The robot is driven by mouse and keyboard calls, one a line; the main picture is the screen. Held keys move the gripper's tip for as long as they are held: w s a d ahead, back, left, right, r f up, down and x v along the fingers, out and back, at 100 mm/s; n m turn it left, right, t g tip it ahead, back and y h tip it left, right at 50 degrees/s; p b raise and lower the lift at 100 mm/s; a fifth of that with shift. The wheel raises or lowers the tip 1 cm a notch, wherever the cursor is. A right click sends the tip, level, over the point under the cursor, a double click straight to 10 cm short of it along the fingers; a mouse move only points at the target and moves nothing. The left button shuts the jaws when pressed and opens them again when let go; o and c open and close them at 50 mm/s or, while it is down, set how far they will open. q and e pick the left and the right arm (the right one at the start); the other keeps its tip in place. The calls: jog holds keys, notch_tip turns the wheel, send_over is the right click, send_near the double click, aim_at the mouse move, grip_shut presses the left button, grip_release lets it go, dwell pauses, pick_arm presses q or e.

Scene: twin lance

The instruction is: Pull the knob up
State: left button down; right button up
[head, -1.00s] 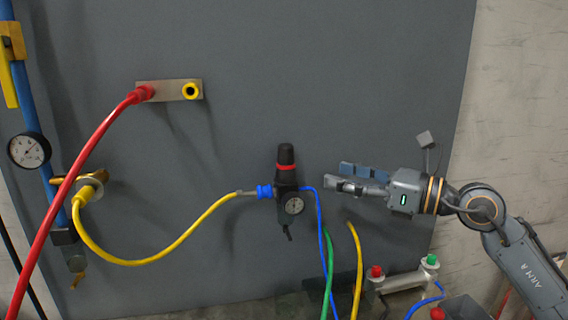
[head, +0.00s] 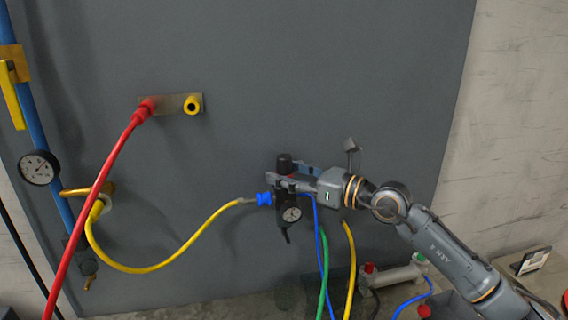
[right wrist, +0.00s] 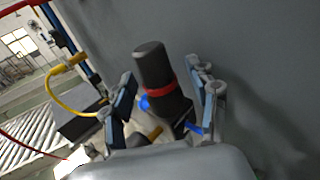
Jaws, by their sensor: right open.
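The black knob (head: 285,163) tops the regulator (head: 288,204), which is mounted on the grey panel and has a small round dial. My right gripper (head: 290,178) is at the knob, coming from the right, and covers part of it and its red ring. In the right wrist view the knob (right wrist: 150,65) with its red ring (right wrist: 160,90) stands between the two fingers of the open gripper (right wrist: 163,95). Gaps show on both sides there; I cannot tell whether either finger touches. My left gripper is not in view.
A yellow hose (head: 190,245) joins the regulator through a blue fitting (head: 264,199). Blue, green and yellow hoses hang below and to the right. A red hose (head: 100,190) runs from a metal plate (head: 170,104) at upper left. The panel (head: 350,60) above the knob is clear.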

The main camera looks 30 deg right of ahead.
jog(key=shift+w+a, duration=0.3)
jog(key=shift+w, duration=0.05)
grip_shut()
jog(key=shift+r+p, duration=0.3)
jog(key=shift+r, duration=0.4)
jog(key=shift+c, duration=2.4)
grip_release()
jog(key=shift+w, duration=0.1)
jog(key=o, duration=0.5)
jog(key=shift+s+d, duration=0.1)
jog(key=shift+s, duration=0.1)
jog(key=shift+f, duration=0.1)
